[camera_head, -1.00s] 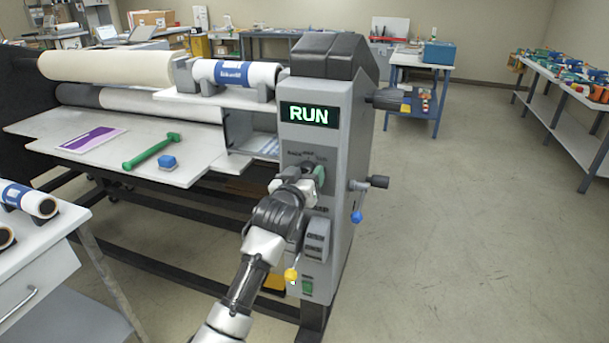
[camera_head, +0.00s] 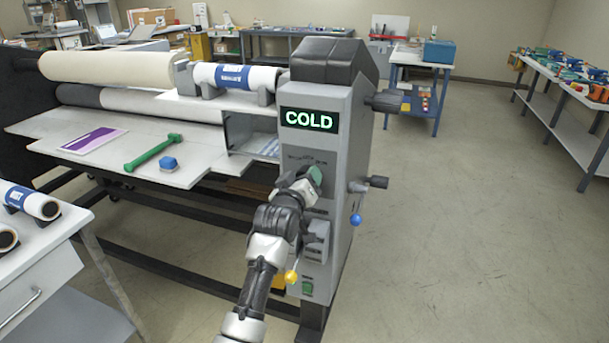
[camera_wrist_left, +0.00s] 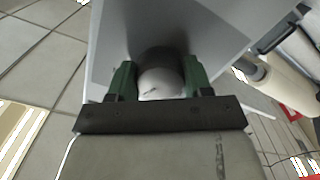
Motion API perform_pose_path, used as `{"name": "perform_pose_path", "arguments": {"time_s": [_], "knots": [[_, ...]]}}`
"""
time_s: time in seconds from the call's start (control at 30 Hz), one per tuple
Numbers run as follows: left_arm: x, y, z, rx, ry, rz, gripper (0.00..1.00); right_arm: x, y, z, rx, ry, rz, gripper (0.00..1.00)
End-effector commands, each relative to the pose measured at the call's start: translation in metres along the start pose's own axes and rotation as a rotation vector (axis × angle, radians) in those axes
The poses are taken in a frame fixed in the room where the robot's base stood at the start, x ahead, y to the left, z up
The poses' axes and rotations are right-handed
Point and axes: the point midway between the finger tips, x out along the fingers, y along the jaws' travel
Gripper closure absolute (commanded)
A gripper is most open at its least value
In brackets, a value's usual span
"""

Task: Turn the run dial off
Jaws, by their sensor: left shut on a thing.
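The run dial (camera_wrist_left: 160,84) is a round grey-white knob with a dark base on the grey machine panel, seen in the left wrist view. My left gripper (camera_wrist_left: 159,75) is shut on it, with a green finger on each side. In the head view my left gripper (camera_head: 311,176) is at the upper front of the panel and hides most of the dial. The display (camera_head: 309,119) above it reads COLD in green letters. My right gripper is not in view.
A yellow-knobbed lever (camera_head: 291,277) and a blue-knobbed lever (camera_head: 356,218) are near the arm. The floor at right is open.

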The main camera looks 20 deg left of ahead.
Motion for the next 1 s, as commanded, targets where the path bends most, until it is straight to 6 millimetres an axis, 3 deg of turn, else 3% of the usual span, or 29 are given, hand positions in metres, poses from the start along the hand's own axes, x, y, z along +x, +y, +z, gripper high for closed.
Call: {"name": "perform_pose_path", "arguments": {"time_s": [0.5, 1.0], "knots": [[0.000, 0.001, -0.001, -0.346, -0.001, -0.001, 0.74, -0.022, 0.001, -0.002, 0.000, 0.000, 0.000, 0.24], [0.000, 0.000, 0.000, -0.413, 0.000, 0.000, 0.74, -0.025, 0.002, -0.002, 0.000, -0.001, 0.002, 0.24]]}}
